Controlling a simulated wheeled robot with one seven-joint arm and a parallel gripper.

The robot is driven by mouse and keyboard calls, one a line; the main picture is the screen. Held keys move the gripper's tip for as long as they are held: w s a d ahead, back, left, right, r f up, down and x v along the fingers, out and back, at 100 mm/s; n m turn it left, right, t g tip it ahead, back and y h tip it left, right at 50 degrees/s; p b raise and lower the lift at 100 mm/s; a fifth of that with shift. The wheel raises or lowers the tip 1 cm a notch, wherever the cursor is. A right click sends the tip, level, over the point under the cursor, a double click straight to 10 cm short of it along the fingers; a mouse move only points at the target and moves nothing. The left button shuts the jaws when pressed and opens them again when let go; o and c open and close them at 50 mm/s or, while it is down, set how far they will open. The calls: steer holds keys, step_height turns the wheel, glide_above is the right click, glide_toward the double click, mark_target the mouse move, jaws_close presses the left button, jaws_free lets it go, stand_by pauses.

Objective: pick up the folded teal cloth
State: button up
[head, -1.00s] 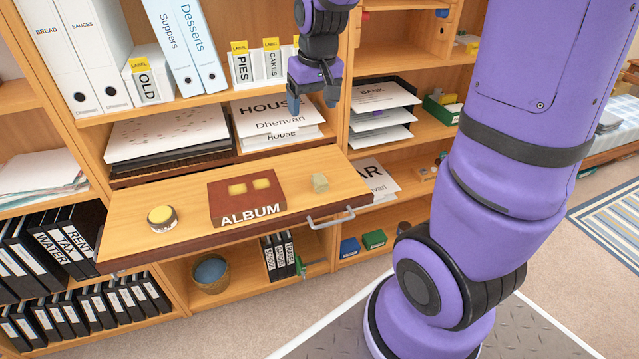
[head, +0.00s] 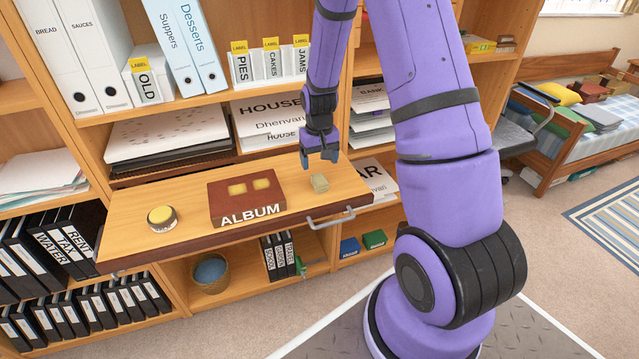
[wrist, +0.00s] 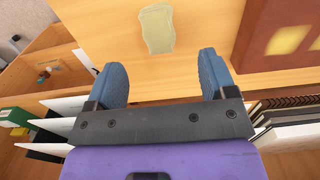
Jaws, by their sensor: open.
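A small pale grey-green folded piece (head: 319,183) lies on the pull-out wooden board, right of the album; it looks like a folded cloth, though not clearly teal. In the wrist view the pale piece (wrist: 156,29) lies ahead of the fingers, roughly between their lines. My gripper (head: 319,161) is open and empty, with blue fingers apart, above the board and just behind the piece. The open fingers also show in the wrist view (wrist: 163,72). Nothing touches the piece.
The brown album (head: 247,198) stands left of the piece, and a yellow-topped round tin (head: 162,218) sits farther left. The board (head: 130,238) has a handle (head: 332,217) at its front. Shelves with papers (head: 277,120) are close behind. A basket (head: 210,285) is below.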

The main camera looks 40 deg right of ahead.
mark_target(319, 178)
steer(key=shift+w+d+f, duration=0.1)
steer(key=shift+f, duration=3.75)
steer(key=c, duration=1.1)
steer(key=shift+o, duration=0.2)
steer(key=shift+r, duration=0.2)
